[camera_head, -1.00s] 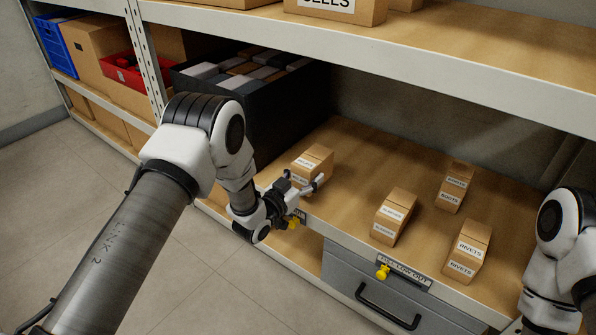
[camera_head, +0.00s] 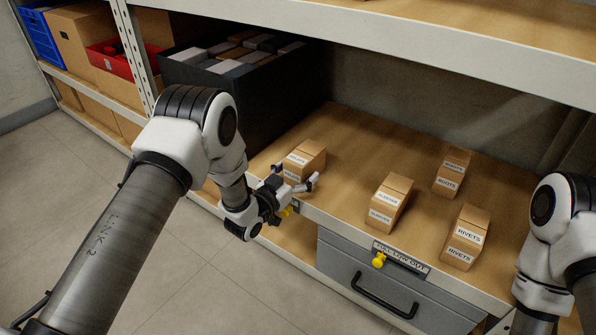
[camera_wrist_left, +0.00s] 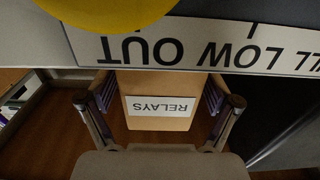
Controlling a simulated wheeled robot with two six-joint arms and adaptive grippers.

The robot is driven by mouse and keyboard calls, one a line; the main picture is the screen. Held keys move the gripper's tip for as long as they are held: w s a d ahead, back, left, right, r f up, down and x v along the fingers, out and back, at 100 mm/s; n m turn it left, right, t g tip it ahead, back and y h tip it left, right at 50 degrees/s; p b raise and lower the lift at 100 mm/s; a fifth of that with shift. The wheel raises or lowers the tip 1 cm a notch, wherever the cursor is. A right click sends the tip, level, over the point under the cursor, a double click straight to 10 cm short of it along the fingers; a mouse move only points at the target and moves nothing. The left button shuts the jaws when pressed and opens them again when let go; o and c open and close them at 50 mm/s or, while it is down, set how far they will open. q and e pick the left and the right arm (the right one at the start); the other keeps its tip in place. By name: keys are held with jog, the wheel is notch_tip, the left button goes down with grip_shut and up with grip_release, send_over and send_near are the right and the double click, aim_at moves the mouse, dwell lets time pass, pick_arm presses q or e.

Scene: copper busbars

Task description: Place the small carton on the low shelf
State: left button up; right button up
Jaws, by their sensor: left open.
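A small brown carton (camera_head: 306,156) with white labels stands on the low shelf (camera_head: 345,165), near its front edge at the left. In the left wrist view its label reads RELAYS (camera_wrist_left: 160,106). My left gripper (camera_head: 297,179) is open at the front of this carton. In the wrist view its two fingers (camera_wrist_left: 160,112) lie on either side of the carton; whether they touch it I cannot tell. My right arm shows at the right edge, but its gripper is out of the frame.
Other small cartons stand on the shelf: one in the middle (camera_head: 388,203), one behind (camera_head: 452,172), and a RIVETS carton (camera_head: 466,238). A black bin (camera_head: 255,105) is at the left.

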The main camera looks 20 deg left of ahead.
pick_arm(q)
jog(key=shift+s+a+r, duration=0.1)
jog(key=shift+s+r, duration=0.1)
jog(key=shift+s, duration=0.1)
jog(key=p+v, duration=0.5)
jog(key=v, duration=0.6)
jog(key=s+a+f+n+g+y, duration=0.25)
jog(key=s+f+g+y, duration=0.25)
jog(key=s+f+g, duration=0.9)
jog(key=s+f+n+g+y, duration=0.1)
jog(key=s+f+n+g, duration=0.1)
jog(key=s, duration=1.7)
jog(key=shift+a+f+g, duration=0.25)
jog(key=shift+a+g, duration=0.2)
jog(key=shift+g, duration=0.15)
jog(key=shift+w, duration=0.1)
